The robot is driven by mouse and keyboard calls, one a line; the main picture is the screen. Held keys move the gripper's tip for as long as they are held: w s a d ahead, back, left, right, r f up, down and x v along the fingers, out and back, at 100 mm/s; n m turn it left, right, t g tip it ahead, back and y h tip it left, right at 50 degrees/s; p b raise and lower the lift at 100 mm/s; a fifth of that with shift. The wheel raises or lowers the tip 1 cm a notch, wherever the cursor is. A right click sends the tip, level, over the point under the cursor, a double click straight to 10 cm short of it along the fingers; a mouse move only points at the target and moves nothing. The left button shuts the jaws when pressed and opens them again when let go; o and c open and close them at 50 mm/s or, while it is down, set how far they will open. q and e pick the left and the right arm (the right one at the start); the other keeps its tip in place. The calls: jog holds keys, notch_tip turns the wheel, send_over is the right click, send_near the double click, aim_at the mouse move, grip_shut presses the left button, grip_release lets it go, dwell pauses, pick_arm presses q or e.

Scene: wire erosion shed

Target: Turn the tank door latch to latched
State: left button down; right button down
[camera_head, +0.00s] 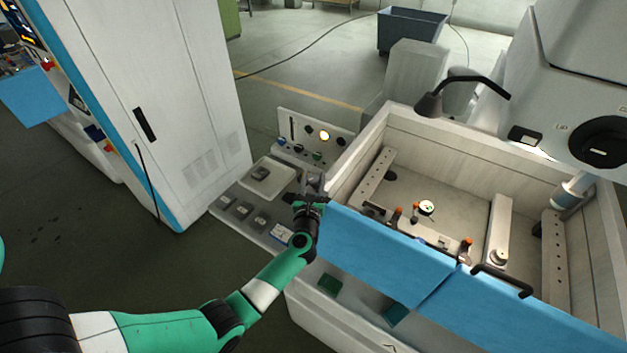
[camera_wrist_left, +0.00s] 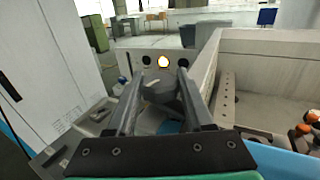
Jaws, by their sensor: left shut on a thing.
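The tank door (camera_head: 375,243) is a blue panel along the near side of the tank and stands closed across the front. My left gripper (camera_head: 314,184) is at the door's left end, beside the tank's left wall. In the left wrist view its two fingers close around a grey rounded part, the latch (camera_wrist_left: 160,84). The gripper is shut on it. In the head view the gripper and wrist mostly hide the latch, so I cannot tell its exact angle. My right gripper is in neither view.
A ledge with several grey blocks and a tray (camera_head: 267,178) lies left of the gripper. A panel with a lit yellow lamp (camera_head: 324,135) stands behind it. The tank holds fixtures and a dial gauge (camera_head: 427,208). A tall cabinet (camera_head: 150,90) stands at left.

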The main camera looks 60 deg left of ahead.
pick_arm(q)
jog(key=shift+c, duration=1.4)
grip_release()
jog(key=v, duration=1.1)
jog(key=shift+s+d+p, duration=0.2)
jog(key=shift+d+p, duration=0.1)
jog(key=shift+p, duration=0.1)
